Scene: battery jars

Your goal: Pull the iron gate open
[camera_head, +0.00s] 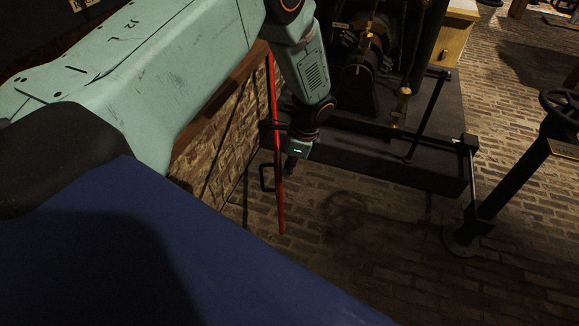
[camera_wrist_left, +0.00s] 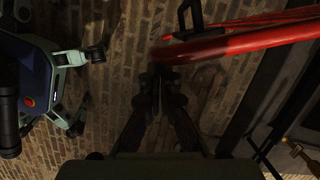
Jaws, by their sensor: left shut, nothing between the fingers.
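The gate shows as a narrow red bar (camera_head: 279,205) seen almost edge-on in the head view, beside the low brick wall. A black loop handle (camera_head: 266,178) sticks out to its left. In the left wrist view the red gate (camera_wrist_left: 240,42) runs across the upper right, with a black handle part (camera_wrist_left: 189,14) above it. My left gripper (camera_head: 289,172) is just right of the red bar, pointing down. In the wrist view its fingers (camera_wrist_left: 157,88) are together and empty, close to the bar's end; I cannot tell whether they touch it. My right gripper is out of view.
A brick wall (camera_head: 222,145) with a wooden top stands left of the gate. Dark machinery (camera_head: 370,75) on a black plinth (camera_head: 390,165) with a railing fills the back. A handwheel post (camera_head: 510,175) stands at right. The brick floor (camera_head: 390,235) in front is clear.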

